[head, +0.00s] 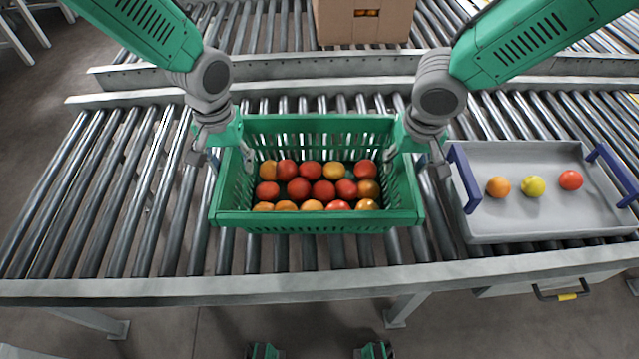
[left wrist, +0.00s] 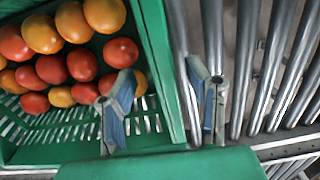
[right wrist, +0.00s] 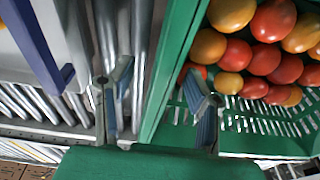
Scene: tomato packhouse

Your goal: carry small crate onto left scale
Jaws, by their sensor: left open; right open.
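The green slatted crate (head: 319,218) stands on the roller conveyor in the head view and holds several red and orange tomatoes. My left gripper (head: 220,158) is open at its left end wall, one finger inside the crate and one outside. The left wrist view shows the crate wall (left wrist: 163,75) between the spread fingers. My right gripper (head: 416,160) is open at the right end wall in the same way. The right wrist view shows that wall (right wrist: 172,80) between its fingers. Contact with the walls cannot be told. No scale shows in any view.
A grey tray (head: 520,215) with blue handles and three fruits sits just right of the crate, near my right gripper. A cardboard box (head: 365,28) stands on the conveyor behind a metal rail (head: 300,68). Rollers left of the crate (head: 100,200) are clear.

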